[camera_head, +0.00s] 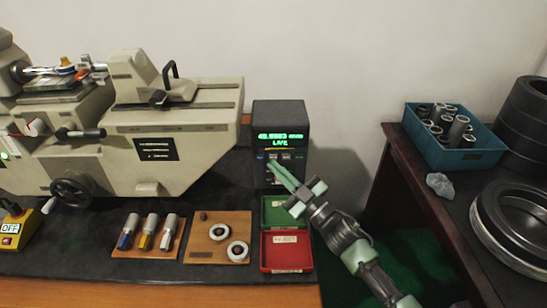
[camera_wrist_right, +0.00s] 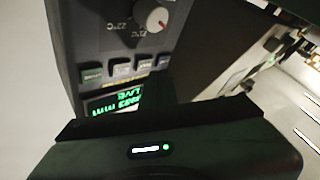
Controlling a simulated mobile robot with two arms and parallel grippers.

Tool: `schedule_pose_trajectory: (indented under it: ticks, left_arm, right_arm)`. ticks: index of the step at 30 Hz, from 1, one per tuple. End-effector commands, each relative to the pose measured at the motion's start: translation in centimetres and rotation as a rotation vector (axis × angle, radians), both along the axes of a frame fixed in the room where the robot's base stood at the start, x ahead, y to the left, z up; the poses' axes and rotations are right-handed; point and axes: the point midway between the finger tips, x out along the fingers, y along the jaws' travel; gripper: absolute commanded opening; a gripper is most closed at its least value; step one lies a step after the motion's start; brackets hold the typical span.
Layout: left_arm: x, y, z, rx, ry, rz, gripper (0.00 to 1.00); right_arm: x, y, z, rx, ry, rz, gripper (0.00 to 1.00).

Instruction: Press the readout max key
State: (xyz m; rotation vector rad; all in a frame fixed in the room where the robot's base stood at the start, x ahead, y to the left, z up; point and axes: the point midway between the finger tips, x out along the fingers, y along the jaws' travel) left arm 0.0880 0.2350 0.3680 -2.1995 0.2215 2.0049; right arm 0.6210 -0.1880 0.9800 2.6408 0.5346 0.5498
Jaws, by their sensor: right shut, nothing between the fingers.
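The readout (camera_head: 280,118) is a dark upright box with a green lit display showing digits and LIVE. A row of small keys (camera_head: 281,156) sits below the display; their labels are too small to read, so I cannot tell which is max. My right gripper (camera_head: 273,166) is shut and empty, its pale green fingers pointing at the front of the readout just under the keys. I cannot tell whether the tips touch it. The right wrist view shows the keys (camera_wrist_right: 119,69), the display (camera_wrist_right: 115,104) and a knob (camera_wrist_right: 157,20) upside down. My left gripper is not in view.
A grey measuring machine (camera_head: 160,125) stands left of the readout. Green (camera_head: 286,203) and red (camera_head: 287,262) trays lie in front of it, beside a wooden board (camera_head: 203,249) with rings. A blue bin (camera_head: 466,158) of rings stands on the right table.

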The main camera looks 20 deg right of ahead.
Motion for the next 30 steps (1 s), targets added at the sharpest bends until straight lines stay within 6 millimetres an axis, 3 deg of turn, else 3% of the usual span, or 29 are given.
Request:
schedule_pose_trajectory:
  ticks: [30]
  left_arm:
    - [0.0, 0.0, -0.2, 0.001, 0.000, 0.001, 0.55]
  right_arm:
    - [1.1, -0.3, 0.0, 0.000, 0.000, 0.000, 0.00]
